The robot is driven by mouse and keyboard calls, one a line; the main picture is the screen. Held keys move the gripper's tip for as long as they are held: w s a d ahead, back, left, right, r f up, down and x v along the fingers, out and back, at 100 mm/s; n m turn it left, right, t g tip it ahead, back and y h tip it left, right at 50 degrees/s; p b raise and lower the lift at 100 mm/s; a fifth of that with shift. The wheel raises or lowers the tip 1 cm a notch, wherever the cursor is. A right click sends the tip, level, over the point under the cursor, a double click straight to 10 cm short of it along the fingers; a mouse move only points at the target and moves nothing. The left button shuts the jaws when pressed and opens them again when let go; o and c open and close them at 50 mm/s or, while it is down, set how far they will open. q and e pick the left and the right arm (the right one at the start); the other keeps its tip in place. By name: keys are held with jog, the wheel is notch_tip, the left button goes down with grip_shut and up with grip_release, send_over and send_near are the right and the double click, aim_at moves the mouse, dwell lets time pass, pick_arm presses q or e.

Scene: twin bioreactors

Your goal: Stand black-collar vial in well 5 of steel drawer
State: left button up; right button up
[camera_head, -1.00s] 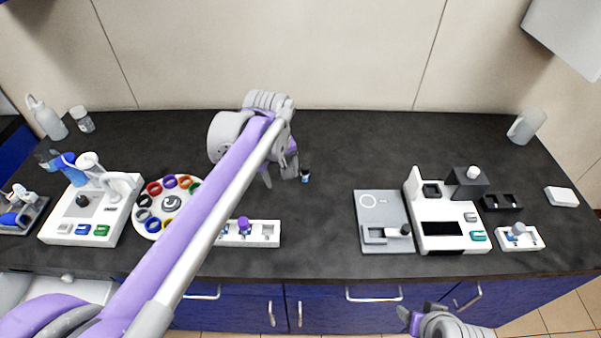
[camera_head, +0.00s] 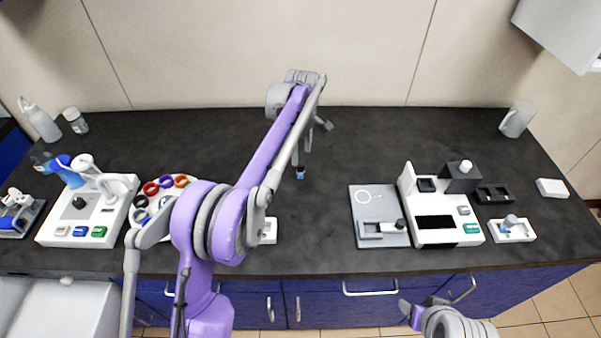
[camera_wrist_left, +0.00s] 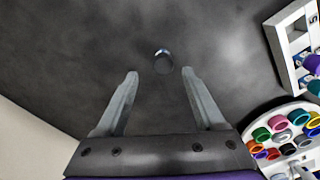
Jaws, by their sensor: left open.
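The small dark vial with a blue part (camera_head: 300,173) stands alone on the black counter; its collar is too small to make out clearly. In the left wrist view it (camera_wrist_left: 164,60) appears just beyond and between my fingertips. My left gripper (camera_head: 318,134) is near it, behind and above in the head view; the fingers also show in the left wrist view (camera_wrist_left: 160,74), spread and empty. A pale grey open drawer (camera_head: 65,310) sticks out at lower left; I see no wells in it and cannot tell if it is the steel drawer. My right gripper (camera_head: 415,315) is at bottom right, its jaws unclear.
A carousel of coloured rings (camera_head: 152,189) and a white rack (camera_head: 270,231) are partly hidden by my left arm. A white device with coloured buttons (camera_head: 80,230) stands left. A grey plate (camera_head: 375,198) and white instrument (camera_head: 445,236) stand right. The counter's back middle is clear.

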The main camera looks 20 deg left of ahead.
aim_at(301, 164)
pick_arm(q)
jog(key=shift+s+f, duration=0.15)
jog(key=shift+f, duration=1.2)
jog(key=shift+s+f, duration=0.1)
jog(key=shift+f, duration=1.25)
grip_shut()
